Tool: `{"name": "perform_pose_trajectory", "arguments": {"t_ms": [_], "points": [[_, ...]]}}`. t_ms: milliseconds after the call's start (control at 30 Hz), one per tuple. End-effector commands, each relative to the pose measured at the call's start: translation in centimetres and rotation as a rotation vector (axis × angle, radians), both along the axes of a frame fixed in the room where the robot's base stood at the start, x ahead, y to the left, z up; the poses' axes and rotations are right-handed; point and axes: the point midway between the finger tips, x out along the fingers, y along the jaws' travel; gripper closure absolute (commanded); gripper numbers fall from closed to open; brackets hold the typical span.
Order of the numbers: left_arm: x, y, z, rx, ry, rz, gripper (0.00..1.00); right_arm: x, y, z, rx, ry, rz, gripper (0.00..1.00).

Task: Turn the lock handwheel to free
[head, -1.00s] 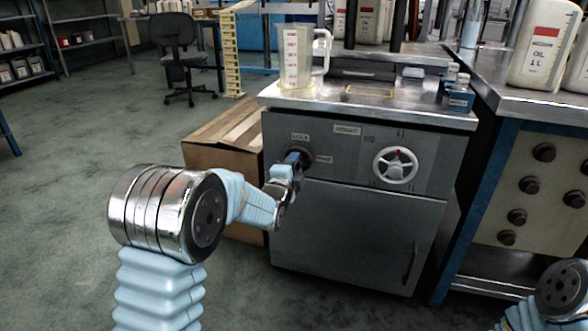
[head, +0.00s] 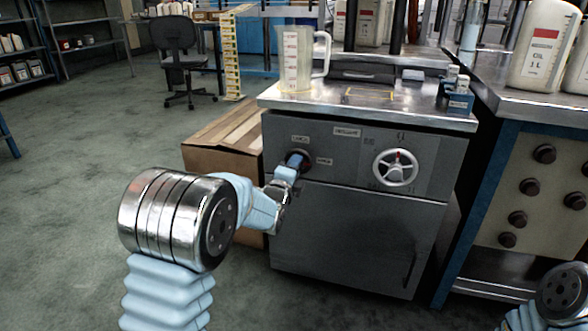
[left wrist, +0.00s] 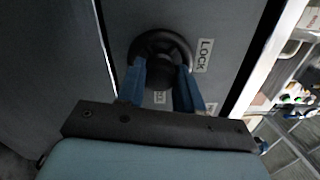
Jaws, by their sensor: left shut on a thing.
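The lock handwheel (left wrist: 160,50) is a small dark round knob on the grey cabinet's front panel, beside a LOCK label (left wrist: 203,55). In the head view it sits at the panel's upper left, mostly hidden by my gripper. My left gripper (head: 294,163) is shut on it, and the left wrist view shows the two blue fingers (left wrist: 165,80) on either side of the knob. A second label below is partly covered by a finger. A larger silver handwheel (head: 395,167) with a red mark is on the same panel to the right. My right gripper is out of view.
On the cabinet top (head: 420,115) stand a clear measuring jug (head: 295,60) and small blue boxes (head: 457,100). A cardboard box (head: 225,135) is against the cabinet's left side. A workbench (head: 520,100) with oil bottles is at the right. The floor at left is clear.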

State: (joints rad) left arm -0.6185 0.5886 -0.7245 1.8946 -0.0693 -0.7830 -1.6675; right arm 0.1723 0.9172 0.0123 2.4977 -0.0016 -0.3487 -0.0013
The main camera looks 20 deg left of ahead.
Motion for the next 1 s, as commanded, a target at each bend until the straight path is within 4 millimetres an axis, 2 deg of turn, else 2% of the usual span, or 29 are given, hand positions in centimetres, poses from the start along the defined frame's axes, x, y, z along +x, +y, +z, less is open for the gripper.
{"name": "perform_pose_trajectory", "arguments": {"t_ms": [67, 100, 233, 500, 633, 767, 1000], "points": [[0.0, -0.1, -0.1, 0.002, 0.001, -0.003, 0.95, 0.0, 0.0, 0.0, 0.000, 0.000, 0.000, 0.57], [0.0, -0.1, -0.1, 0.002, 0.001, -0.003, 0.60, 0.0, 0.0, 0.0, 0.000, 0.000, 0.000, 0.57], [0.0, -0.1, -0.1, 0.001, 0.001, -0.002, 0.40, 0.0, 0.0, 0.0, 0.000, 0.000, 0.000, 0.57], [0.0, 0.0, 0.0, 0.000, 0.000, -0.001, 0.39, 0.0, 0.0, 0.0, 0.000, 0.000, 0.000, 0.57], [-0.9, 0.0, 0.1, -0.001, 0.001, -0.001, 0.39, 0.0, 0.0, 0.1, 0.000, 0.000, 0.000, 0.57], [-3.3, 0.0, 0.1, -0.003, 0.002, -0.002, 0.39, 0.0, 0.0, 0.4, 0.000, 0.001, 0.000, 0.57], [-9.3, 0.3, 0.3, -0.005, 0.002, -0.002, 0.39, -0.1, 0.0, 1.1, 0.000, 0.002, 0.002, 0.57]]}}
